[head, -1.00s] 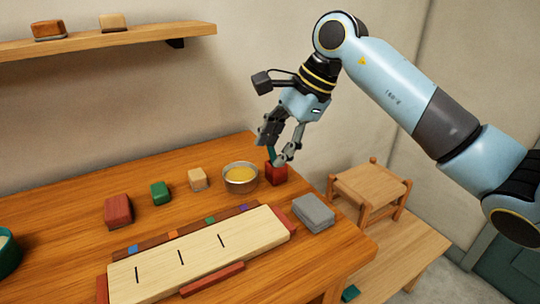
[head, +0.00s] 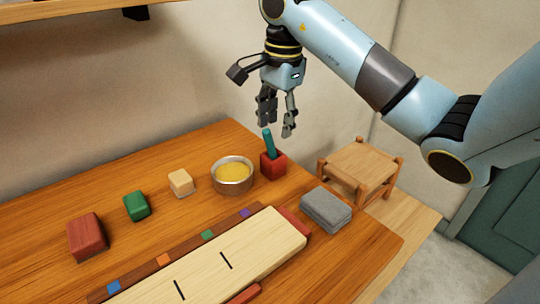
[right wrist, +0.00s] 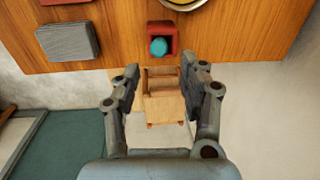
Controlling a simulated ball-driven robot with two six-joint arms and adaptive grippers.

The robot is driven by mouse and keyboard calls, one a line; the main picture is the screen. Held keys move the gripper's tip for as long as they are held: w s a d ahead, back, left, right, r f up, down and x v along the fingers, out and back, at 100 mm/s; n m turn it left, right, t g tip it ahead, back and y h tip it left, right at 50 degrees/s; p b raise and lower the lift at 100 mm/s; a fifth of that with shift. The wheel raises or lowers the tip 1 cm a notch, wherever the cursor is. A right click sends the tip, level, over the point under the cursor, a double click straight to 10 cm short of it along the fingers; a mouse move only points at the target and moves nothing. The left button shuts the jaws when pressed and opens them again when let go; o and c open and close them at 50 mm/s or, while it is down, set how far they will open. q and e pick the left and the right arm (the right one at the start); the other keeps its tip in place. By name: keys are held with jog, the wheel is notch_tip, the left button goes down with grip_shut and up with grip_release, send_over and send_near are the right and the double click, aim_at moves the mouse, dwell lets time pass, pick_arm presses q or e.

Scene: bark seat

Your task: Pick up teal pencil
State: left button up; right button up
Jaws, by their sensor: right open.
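The teal pencil (head: 268,142) is a thick teal stick. It stands slightly tilted in a small red square holder (head: 273,166) near the back right edge of the table. In the right wrist view, the teal pencil (right wrist: 158,47) shows end-on inside the red holder (right wrist: 162,29). My right gripper (head: 277,125) is open and empty, above the pencil with its fingers pointing down. In the right wrist view, the open fingers (right wrist: 160,88) sit below the pencil in the picture, apart from it. My left gripper is not in view.
A metal bowl with yellow contents (head: 233,176) stands just left of the holder. A grey block stack (head: 326,209) lies to the right near the edge. A pale marked board (head: 212,262) lies in front. Cream, green and red blocks sit farther left. A wooden stool (head: 360,166) stands beyond the table.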

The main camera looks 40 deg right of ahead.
aim_at(272, 140)
jog(key=shift+w+f, duration=0.1)
jog(key=shift+f, duration=0.55)
jog(key=f, duration=0.2)
jog(key=a+f+p, duration=0.1)
jog(key=f, duration=0.1)
jog(key=shift+w+f, duration=0.1)
jog(key=shift+w, duration=0.05)
jog(key=shift+f, duration=0.35)
jog(key=shift+c, duration=0.4)
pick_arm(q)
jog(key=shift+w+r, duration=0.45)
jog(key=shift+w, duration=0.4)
pick_arm(e)
jog(key=c, duration=0.8)
